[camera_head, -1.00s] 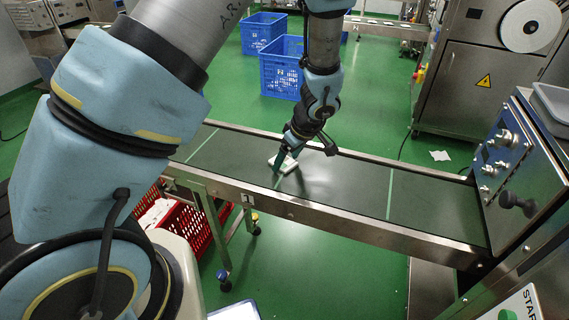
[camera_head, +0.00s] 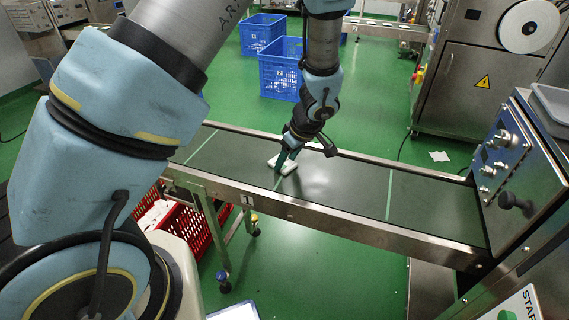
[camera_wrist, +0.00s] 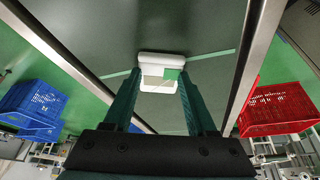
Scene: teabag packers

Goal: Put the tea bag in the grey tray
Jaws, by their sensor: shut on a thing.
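The tea bag (camera_wrist: 162,66) is a white packet with a small green patch, on the dark conveyor belt in the wrist view. In the head view the tea bag (camera_head: 290,167) shows partly behind the fingers, at the belt's middle. My gripper (camera_wrist: 161,88) has its two green fingers on either side of the packet and is shut on it. In the head view my gripper (camera_head: 284,163) points down at the belt. Whether the packet touches the belt is hard to tell. A grey tray (camera_head: 552,100) sits on top of the machine at the right edge.
The conveyor (camera_head: 345,190) has metal side rails and green cross lines. Blue crates (camera_head: 281,75) stand on the floor behind it. A red crate (camera_head: 190,228) with white contents stands in front. A control panel (camera_head: 505,150) rises at the belt's right end.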

